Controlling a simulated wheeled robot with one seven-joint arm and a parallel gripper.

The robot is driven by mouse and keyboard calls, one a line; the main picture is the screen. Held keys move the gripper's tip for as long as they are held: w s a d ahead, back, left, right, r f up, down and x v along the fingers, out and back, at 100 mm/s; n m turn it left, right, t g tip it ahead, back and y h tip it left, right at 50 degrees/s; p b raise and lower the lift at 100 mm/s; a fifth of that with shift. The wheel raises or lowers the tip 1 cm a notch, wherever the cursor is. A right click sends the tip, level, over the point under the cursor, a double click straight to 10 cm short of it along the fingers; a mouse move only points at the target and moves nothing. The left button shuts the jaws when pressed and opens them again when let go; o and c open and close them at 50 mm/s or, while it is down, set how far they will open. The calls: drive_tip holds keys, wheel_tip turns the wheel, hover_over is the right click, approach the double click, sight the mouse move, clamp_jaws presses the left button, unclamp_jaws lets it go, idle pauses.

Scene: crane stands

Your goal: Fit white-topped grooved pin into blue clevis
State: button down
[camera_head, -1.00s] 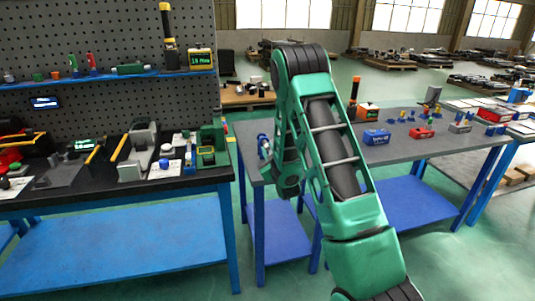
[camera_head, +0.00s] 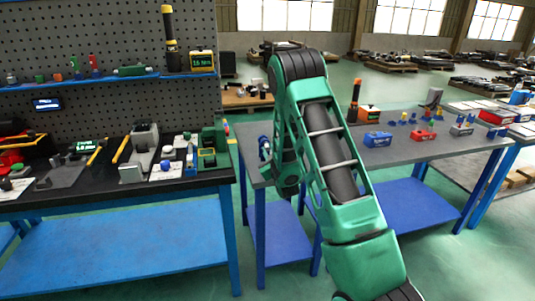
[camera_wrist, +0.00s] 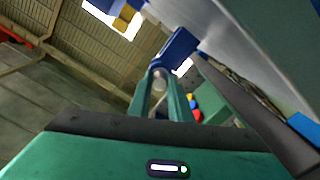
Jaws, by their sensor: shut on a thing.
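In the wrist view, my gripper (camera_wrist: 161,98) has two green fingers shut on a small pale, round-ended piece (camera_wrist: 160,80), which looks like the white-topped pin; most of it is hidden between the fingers. A blue part (camera_wrist: 176,48) lies just beyond the fingertips and looks like the blue clevis. I cannot tell whether the pin touches it or sits in it. In the head view, my green arm hides my gripper. A blue and white piece (camera_head: 264,146) shows just left of the arm, too small to identify.
A black-topped bench (camera_head: 100,182) with a pegboard, green fixture (camera_head: 208,150) and several small parts stands at left. A grey table (camera_head: 430,142) at right holds a blue bin (camera_head: 377,139), a red bin (camera_head: 423,135) and several small parts. My arm reaches between them.

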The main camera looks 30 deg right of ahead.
drive_tip(key=shift+w, duration=0.35)
drive_tip(key=c, duration=1.5)
unclamp_jaws()
drive_tip(key=shift+c, duration=0.2)
drive_tip(key=shift+v, duration=2.55)
drive_tip(key=v, duration=1)
drive_tip(key=shift+s, duration=0.35)
